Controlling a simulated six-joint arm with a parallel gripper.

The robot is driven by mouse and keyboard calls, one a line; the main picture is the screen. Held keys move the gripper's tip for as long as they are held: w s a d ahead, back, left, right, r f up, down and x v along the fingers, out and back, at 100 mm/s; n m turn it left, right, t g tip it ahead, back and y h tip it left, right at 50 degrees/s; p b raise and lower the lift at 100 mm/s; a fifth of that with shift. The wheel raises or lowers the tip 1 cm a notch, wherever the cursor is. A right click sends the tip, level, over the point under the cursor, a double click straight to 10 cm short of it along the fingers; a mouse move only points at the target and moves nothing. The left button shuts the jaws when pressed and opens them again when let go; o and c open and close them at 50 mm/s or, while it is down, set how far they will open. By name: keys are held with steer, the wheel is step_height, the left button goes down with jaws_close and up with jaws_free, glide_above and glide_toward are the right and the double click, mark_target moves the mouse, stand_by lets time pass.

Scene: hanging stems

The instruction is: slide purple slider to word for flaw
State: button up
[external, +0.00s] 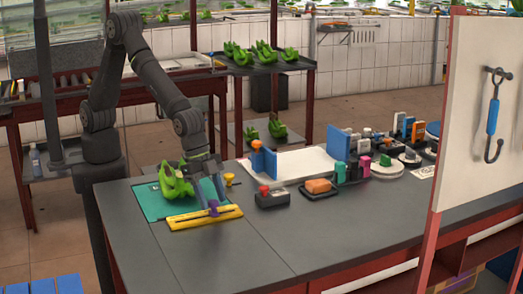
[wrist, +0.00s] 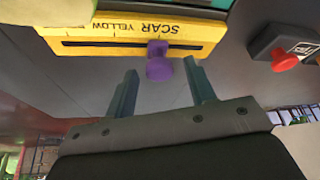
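The yellow slider board (external: 187,219) lies near the front of the table, and it also fills the top of the wrist view (wrist: 90,40). Upside-down words show along it there: SCAR to the right and YELLOW to the left. My gripper (wrist: 161,66) is open, pointing down at the board, with one finger on each side of the slider. A gap shows between the slider and both fingers.
A green mat (external: 147,201) with a bright green object (external: 176,183) lies behind the board. A dark box with a red button (external: 271,198) stands to the right, with an orange block on a dark base (external: 318,186) beyond it. The front table surface is clear.

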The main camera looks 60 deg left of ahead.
steer(key=v, duration=1.7)
steer(key=shift+a, duration=0.15)
steer(key=shift+s+r, duration=0.1)
steer(key=shift+s, duration=0.05)
steer(key=x, duration=1.7)
steer(key=shift+d, duration=0.2)
stand_by(2.3)
